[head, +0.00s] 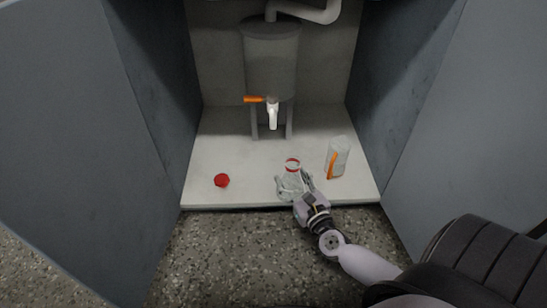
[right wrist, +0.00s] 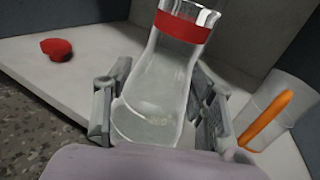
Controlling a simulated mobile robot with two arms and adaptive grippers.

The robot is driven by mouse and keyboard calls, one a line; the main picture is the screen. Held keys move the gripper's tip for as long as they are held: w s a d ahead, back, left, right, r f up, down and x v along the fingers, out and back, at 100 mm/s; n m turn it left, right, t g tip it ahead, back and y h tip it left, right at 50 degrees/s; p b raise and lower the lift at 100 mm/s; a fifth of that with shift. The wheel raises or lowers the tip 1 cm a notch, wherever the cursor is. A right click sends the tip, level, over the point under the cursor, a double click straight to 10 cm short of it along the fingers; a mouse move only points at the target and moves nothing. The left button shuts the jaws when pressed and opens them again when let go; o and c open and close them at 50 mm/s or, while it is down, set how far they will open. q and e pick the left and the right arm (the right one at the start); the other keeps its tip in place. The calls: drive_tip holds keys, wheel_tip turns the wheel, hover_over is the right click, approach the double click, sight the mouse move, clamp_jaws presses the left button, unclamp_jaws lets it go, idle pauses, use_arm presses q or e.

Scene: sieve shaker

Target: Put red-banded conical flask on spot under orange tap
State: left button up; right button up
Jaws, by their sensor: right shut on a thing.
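The red-banded conical flask (head: 291,177) is clear glass with a red band at its neck. It is upright near the front edge of the cabinet floor (head: 235,150). My right gripper (head: 295,190) is shut on it, with fingers on both sides of the body in the right wrist view (right wrist: 160,105). I cannot tell whether its base touches the floor. The orange tap (head: 254,99) is on a grey tank (head: 271,60) at the back, with a white spout (head: 272,118) pointing down. The spot under it shows no visible mark. My left gripper is not in view.
A clear container with an orange stripe (head: 338,158) stands right of the flask. A small red object (head: 221,180) lies to the left. Cabinet walls close in both sides, and tank legs (head: 254,124) flank the spout. The floor between flask and tank is clear.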

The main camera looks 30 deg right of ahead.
drive_tip(key=w, duration=0.3)
drive_tip(key=w+d+b, duration=0.1)
drive_tip(key=w, duration=0.5)
drive_tip(key=shift+w+d, duration=0.15)
drive_tip(key=shift+d, duration=0.1)
drive_tip(key=w, duration=0.1)
drive_tip(key=w+b, duration=0.1)
drive_tip(key=w+f+b, duration=0.1)
drive_tip(key=shift+w+d, duration=0.1)
drive_tip(key=shift+d, duration=0.2)
drive_tip(key=shift+f+b, duration=0.25)
drive_tip(key=shift+b, duration=0.15)
drive_tip(key=shift+f, duration=0.1)
drive_tip(key=o, duration=1.3)
